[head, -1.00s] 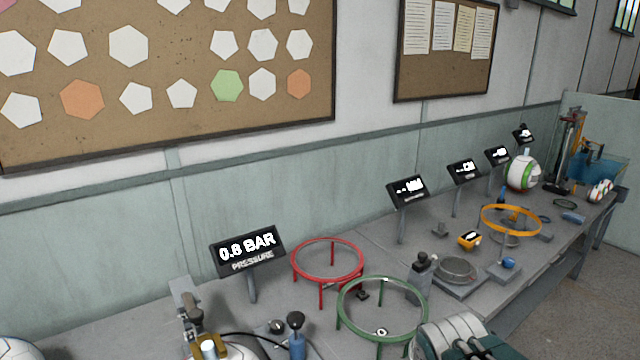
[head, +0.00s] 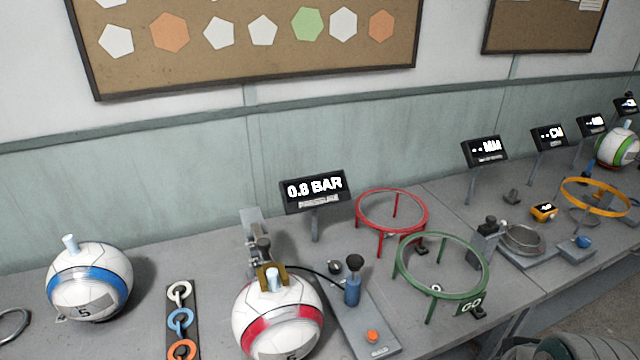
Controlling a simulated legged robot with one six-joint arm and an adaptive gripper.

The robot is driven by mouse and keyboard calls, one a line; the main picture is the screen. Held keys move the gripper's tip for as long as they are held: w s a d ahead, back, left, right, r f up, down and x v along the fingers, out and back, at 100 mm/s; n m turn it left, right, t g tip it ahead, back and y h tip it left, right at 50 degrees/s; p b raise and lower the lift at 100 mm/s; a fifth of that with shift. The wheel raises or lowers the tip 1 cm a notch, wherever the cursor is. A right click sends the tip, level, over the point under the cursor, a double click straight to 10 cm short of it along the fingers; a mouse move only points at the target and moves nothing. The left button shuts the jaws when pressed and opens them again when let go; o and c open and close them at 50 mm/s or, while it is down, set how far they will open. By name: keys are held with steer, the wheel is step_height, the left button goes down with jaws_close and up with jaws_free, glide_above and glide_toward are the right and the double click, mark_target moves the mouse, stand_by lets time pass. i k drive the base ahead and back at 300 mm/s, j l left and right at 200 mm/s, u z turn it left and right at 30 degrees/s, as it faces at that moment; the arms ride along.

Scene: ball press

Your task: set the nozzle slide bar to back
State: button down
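The nozzle assembly (head: 262,248) stands behind the red-banded ball (head: 278,318), on the bench left of the pressure display. It has a grey upright plate, a dark knob and a brass-coloured bracket (head: 272,274) at the top of the ball. A pale plug stands up within the bracket. The slide bar is small here and partly hidden behind the bracket and ball, so I cannot tell its setting. A dark hose runs from the assembly to a blue pump (head: 352,288) with a black knob. My gripper is not in view.
The pressure display (head: 314,190) reads 0.8 BAR. A blue-banded ball (head: 90,282) and a strip of coloured rings (head: 180,320) are on the left.

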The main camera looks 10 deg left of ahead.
mark_target(263, 244)
steer(key=u, duration=1.3)
